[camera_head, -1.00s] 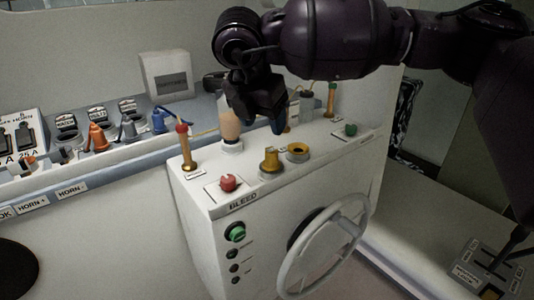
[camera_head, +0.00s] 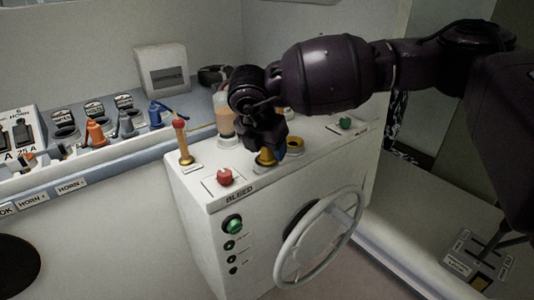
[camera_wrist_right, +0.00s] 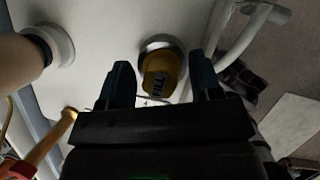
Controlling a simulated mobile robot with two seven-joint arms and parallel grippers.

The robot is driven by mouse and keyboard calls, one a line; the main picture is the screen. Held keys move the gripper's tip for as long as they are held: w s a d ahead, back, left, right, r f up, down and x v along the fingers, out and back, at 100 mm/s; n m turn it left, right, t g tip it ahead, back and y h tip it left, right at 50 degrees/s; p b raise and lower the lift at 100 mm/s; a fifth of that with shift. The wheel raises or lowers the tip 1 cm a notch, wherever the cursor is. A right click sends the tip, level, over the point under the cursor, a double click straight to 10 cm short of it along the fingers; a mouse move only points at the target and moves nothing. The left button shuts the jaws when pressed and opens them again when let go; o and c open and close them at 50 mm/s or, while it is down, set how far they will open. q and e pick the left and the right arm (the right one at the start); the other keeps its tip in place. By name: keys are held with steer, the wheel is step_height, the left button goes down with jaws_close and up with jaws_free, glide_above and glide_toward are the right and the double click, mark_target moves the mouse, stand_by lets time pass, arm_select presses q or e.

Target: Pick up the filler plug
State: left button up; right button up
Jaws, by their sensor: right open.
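The yellow filler plug (camera_head: 266,157) stands on top of the white console, just below my right gripper (camera_head: 268,140). In the right wrist view the filler plug (camera_wrist_right: 160,75), lettered "FILL", sits in a round metal collar (camera_wrist_right: 162,45). My right gripper (camera_wrist_right: 162,82) is open, with one blue-tipped finger on either side of the plug in that view. I cannot tell whether the fingers touch it. The gripper hides part of the plug in the head view. My left gripper is not in view.
A yellow ring (camera_head: 294,145) sits right of the plug. A red knob (camera_head: 225,177), a red-topped rod (camera_head: 182,140) and a translucent bottle (camera_head: 224,120) stand to its left. A green knob (camera_head: 345,122) is at the right. A handwheel (camera_head: 318,238) is on the console's front.

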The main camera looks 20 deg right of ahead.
steer(key=c, duration=0.8)
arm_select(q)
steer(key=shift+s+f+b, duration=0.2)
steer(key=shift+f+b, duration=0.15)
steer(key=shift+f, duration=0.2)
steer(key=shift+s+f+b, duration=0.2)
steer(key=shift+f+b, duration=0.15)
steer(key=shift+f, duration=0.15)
arm_select(e)
step_height(320, 180, up, 20)
steer(key=shift+r, duration=0.1)
